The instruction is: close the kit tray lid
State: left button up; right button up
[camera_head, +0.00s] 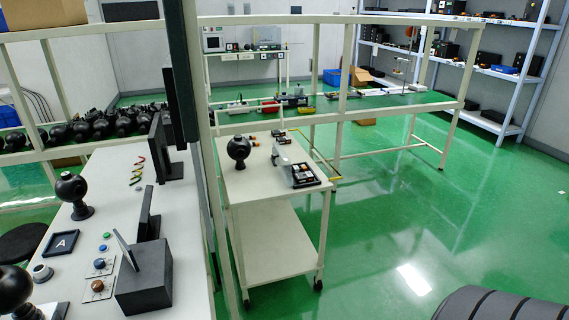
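A dark tray (307,177) with small light and orange pieces in it sits near the right edge of a white cart (255,190); it looks like the kit tray. A light grey panel (284,155) stands tilted up at its left side and looks like its raised lid; the hinge is too small to make out. The top of the tray is uncovered. Neither of my grippers is in view.
A dark gimbal camera (238,148) stands on the cart. The white bench (185,215) at left holds a dark box (145,278) with a tilted panel, monitors, buttons and a tray marked A (61,243). Green floor (385,225) right of the cart is clear.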

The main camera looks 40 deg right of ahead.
aim_at(279, 166)
jog(key=z, duration=1.15)
